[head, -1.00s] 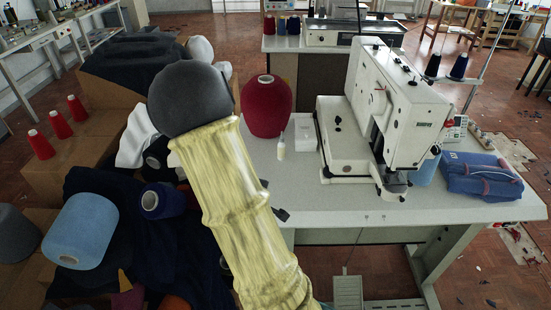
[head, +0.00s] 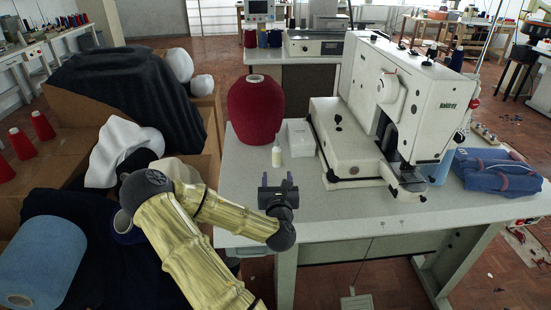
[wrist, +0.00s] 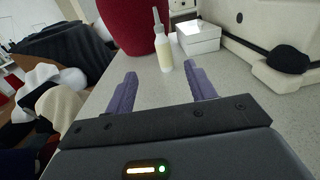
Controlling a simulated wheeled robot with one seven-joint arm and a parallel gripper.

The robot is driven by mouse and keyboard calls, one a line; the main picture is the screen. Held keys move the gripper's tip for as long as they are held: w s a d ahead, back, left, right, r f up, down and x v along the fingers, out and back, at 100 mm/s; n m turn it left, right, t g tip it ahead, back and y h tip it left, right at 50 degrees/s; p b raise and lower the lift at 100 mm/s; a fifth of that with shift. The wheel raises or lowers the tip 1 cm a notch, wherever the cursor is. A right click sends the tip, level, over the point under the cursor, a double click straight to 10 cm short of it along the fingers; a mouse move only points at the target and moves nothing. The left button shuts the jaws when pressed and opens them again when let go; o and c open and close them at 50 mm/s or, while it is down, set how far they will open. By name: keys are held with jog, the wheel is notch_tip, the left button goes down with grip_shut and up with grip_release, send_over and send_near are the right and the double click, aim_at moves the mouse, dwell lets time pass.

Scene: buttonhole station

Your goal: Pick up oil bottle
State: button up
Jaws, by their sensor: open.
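The red yarn cone (head: 255,110) stands just behind the bottle. A white box (head: 300,138) is close on its right, then the white sewing machine (head: 400,105). Blue folded cloth (head: 498,172) lies at the table's right. Cartons and fabric (head: 130,85) crowd the left side.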

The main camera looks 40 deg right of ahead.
aim_at(276, 153)
jog(key=shift+w, duration=0.1)
jog(key=x, duration=1.2)
jog(key=shift+d, duration=0.15)
jog(key=shift+d+f, duration=0.1)
jog(key=shift+w+d+f, duration=0.1)
jog(key=shift+w+d, duration=0.05)
jog(key=shift+w, duration=0.1)
jog(key=x, duration=0.4)
jog(key=shift+s+d+f, duration=0.2)
jog(key=shift+d+f, duration=0.1)
jog(key=shift+w, duration=0.25)
jog(key=shift+a, duration=0.15)
